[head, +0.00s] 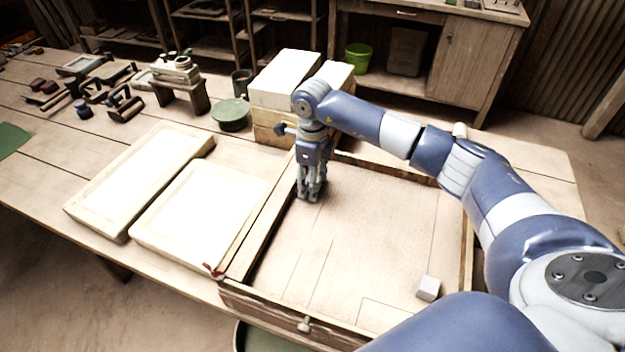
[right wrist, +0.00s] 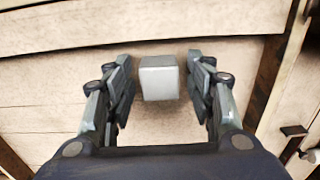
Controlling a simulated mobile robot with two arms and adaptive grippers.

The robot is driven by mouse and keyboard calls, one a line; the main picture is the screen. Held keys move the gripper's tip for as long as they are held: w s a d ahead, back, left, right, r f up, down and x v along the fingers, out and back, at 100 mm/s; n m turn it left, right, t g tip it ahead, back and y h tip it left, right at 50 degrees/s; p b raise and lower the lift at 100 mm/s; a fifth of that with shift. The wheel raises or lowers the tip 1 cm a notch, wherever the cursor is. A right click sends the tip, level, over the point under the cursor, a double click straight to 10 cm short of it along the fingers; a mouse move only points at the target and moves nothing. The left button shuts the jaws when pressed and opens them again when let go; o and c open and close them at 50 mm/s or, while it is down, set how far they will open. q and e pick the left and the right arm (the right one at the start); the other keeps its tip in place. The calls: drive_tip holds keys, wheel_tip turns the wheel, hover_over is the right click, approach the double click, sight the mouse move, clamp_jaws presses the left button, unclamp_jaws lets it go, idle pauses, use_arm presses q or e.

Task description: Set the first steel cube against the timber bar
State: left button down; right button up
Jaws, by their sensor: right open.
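One steel cube (right wrist: 159,80) is between the spread fingers of my right gripper (right wrist: 158,85) in the right wrist view. Gaps show on both sides of it, so the fingers are not closed on it. In the head view my right gripper (head: 311,192) points down inside the wooden frame, near its left timber side (head: 258,225), and hides this cube. A light timber edge (right wrist: 140,30) runs just beyond the cube in the wrist view; I cannot tell whether they touch. A second steel cube (head: 428,288) sits alone near the frame's front right corner. My left gripper is not in view.
Two pale slabs (head: 200,205) (head: 140,175) lie left of the frame. Pale blocks (head: 285,80) are stacked behind it, beside a green round dish (head: 231,112). Tools (head: 125,105) lie farther left. The frame's middle floor is clear.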

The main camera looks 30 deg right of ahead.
drive_tip(key=shift+r, duration=0.25)
wheel_tip(320, 180, up, 12)
drive_tip(key=b, duration=0.2)
drive_tip(key=shift+f, duration=0.1)
idle(0.3)
